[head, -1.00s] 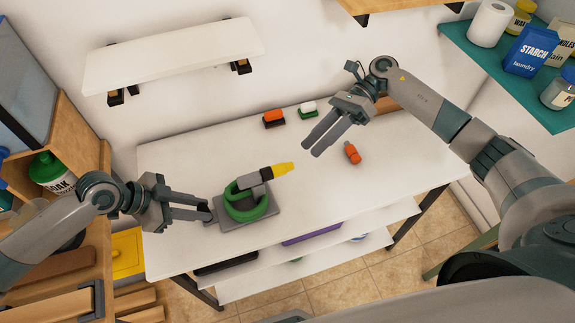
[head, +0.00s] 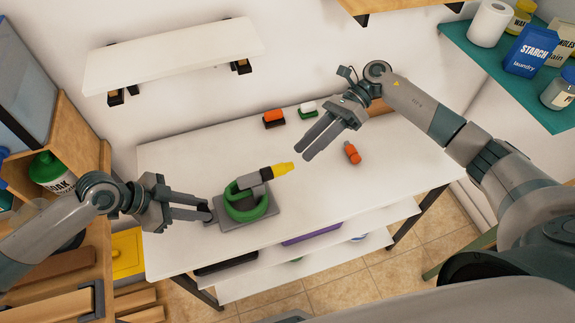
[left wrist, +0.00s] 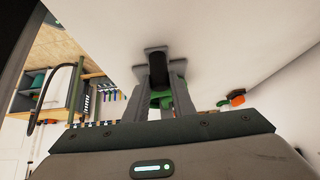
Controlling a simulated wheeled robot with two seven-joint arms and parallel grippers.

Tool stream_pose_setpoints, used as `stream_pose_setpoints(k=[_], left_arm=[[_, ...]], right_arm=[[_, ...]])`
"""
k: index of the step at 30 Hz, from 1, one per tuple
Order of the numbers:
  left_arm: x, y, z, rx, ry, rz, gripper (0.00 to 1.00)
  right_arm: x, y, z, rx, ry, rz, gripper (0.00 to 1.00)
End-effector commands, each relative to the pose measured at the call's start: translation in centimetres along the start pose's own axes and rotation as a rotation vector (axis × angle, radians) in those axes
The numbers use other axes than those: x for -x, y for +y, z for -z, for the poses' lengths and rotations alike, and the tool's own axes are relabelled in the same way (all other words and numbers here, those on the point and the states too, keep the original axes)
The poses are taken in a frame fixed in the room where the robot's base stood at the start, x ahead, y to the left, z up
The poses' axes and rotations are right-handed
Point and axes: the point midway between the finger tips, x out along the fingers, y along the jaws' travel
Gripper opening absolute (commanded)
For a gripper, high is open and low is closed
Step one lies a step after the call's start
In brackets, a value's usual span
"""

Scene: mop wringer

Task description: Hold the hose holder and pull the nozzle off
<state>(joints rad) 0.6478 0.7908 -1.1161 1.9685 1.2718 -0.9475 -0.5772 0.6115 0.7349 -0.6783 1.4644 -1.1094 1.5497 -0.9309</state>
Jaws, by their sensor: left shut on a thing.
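The hose holder (head: 232,222) is a grey base on the white table, with a green hose (head: 262,211) coiled on it. A yellow nozzle (head: 283,169) with a dark grey collar sticks out from the holder's top toward the upper right. My left gripper (head: 210,212) is shut on the holder at its left edge. In the left wrist view, its fingers (left wrist: 173,78) close around a dark upright part, with green hose behind. My right gripper (head: 307,150) is empty, its two fingers slightly apart, above the table to the upper right of the nozzle.
An orange bottle-like object (head: 352,153) lies on the table right of my right gripper. Two brushes, orange (head: 273,118) and green-white (head: 308,108), sit at the back edge. A white wall shelf (head: 175,55) hangs above.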

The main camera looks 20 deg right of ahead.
Motion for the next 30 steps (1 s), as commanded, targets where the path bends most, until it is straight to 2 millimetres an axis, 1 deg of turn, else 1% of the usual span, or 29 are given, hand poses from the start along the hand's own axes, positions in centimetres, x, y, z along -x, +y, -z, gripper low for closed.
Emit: stream_pose_setpoints(k=[1, 9, 15, 21, 30], left_arm=[[0.0, 0.0, 0.0, 0.000, 0.000, 0.000, 0.00], [0.0, 0.0, 0.0, 0.000, 0.000, -0.001, 0.00], [0.0, 0.0, 0.0, 0.000, 0.000, -0.001, 0.00], [0.0, 0.0, 0.0, 0.000, 0.000, -0.001, 0.00], [0.0, 0.0, 0.0, 0.000, 0.000, -0.001, 0.00]], right_arm=[[-0.7, 0.0, 0.0, 0.001, 0.000, -0.002, 0.35], [-3.8, 0.0, 0.0, 0.000, -0.001, -0.001, 0.35], [-5.5, 0.0, 0.0, 0.001, 0.000, 0.000, 0.35], [-6.1, 0.0, 0.0, 0.001, 0.000, 0.000, 0.35], [-6.2, 0.0, 0.0, 0.001, 0.000, 0.001, 0.35]])
